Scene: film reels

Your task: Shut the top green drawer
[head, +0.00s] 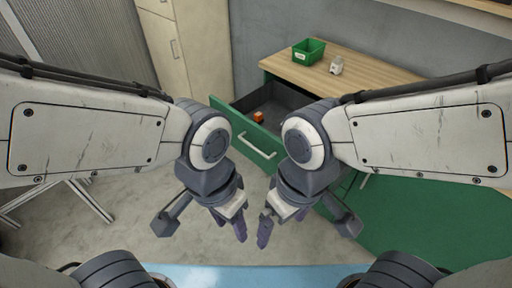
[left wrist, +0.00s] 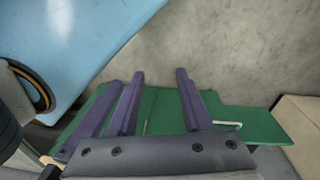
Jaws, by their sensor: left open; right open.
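The top green drawer (head: 230,122) is pulled out of the wood-topped cabinet, and a small orange block (head: 258,117) lies inside it. Its green front has a pale bar handle (head: 258,147). My left gripper (head: 239,224) is open and empty, in front of the drawer front and lower in the head view. My right gripper (head: 268,226) is also open and empty, just right of the left one. My right arm hides the right part of the drawer. In the left wrist view, my left gripper's fingers (left wrist: 160,85) show over green panels with a pale handle (left wrist: 228,124).
The cabinet's wooden top (head: 375,72) carries a green bin (head: 295,52) and a small white item (head: 336,66). A tall beige cabinet (head: 180,45) stands behind at the left.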

